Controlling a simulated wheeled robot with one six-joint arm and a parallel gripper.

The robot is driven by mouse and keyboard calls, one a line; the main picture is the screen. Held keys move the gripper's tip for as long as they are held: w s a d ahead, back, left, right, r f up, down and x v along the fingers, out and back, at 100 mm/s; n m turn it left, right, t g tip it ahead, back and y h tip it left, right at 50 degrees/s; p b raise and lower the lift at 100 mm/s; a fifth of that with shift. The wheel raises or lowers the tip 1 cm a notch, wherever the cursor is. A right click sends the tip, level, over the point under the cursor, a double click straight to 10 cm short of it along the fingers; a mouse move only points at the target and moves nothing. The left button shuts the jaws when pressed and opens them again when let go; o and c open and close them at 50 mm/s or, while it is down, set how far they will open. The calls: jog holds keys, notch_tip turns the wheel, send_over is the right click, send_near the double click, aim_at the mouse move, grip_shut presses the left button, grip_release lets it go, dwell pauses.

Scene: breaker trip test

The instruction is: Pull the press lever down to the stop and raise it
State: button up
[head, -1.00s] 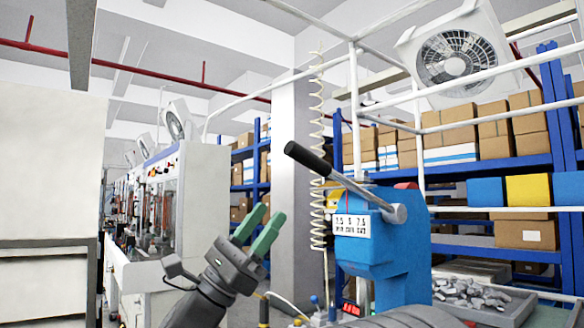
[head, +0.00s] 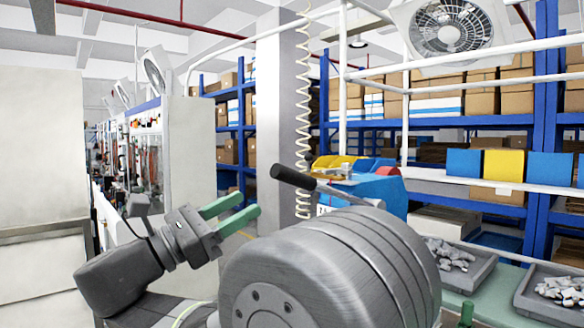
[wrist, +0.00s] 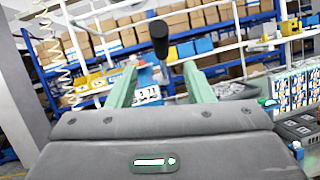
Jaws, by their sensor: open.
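In the wrist view, the black grip (wrist: 158,38) points toward me and shows between and above the fingertips. My gripper (head: 249,205) is open and empty, left of the grip and a little lower in the head view, apart from it. Its two green fingers also show in the wrist view (wrist: 161,66). The white number plate (wrist: 148,95) shows between them. My grey arm link hides the lower press in the head view.
Trays of grey metal parts (head: 452,255) sit on the bench at right. A coiled cream hose (head: 303,110) hangs behind the lever. White frame bars (head: 341,100) stand around the bench. Blue shelves with cartons (head: 490,100) are behind. A white machine (head: 180,150) stands at left.

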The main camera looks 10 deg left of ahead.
aim_at(293, 177)
jog(key=p+x, duration=0.1)
jog(key=x, duration=1.1)
jog(key=shift+d+p, duration=0.1)
jog(key=shift+p, duration=0.3)
grip_shut()
